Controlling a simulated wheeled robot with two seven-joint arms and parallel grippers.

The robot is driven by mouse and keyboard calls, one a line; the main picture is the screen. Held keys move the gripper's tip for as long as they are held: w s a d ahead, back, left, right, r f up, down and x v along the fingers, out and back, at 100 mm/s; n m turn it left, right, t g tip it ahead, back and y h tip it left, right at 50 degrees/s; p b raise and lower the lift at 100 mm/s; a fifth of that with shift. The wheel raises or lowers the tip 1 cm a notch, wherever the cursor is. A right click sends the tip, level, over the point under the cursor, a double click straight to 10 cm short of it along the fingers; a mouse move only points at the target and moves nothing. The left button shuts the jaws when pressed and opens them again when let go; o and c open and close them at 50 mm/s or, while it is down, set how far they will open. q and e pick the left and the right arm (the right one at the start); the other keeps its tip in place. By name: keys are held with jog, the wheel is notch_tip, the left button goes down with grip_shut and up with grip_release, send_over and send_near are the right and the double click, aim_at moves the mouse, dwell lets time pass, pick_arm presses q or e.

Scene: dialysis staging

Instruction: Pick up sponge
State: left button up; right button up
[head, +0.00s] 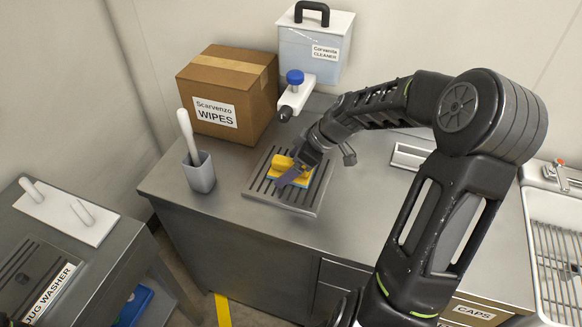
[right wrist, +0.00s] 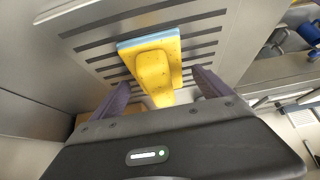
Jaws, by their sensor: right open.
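The yellow sponge (head: 281,166) with a blue layer along one edge lies on a slotted metal drain tray (head: 318,198) on the counter. My right gripper (head: 299,171) is over the tray at the sponge and hides part of it. In the right wrist view the sponge (right wrist: 152,66) lies ahead of the open gripper (right wrist: 160,92), roughly between the lines of its two purple fingers. The fingers are not closed on it. I cannot tell whether they touch it. My left gripper is not in view.
A cardboard wipes box (head: 228,95), a white bottle with a blue cap (head: 294,92) and a cleaner container (head: 312,48) stand behind the tray. A grey holder with a white-handled brush (head: 198,172) stands to its left. A sink (head: 556,240) is at far right. The counter's front is clear.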

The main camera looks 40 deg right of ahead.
dwell(0.5)
jog(key=c, duration=1.4)
jog(key=shift+r, duration=0.15)
jog(key=shift+c, duration=0.2)
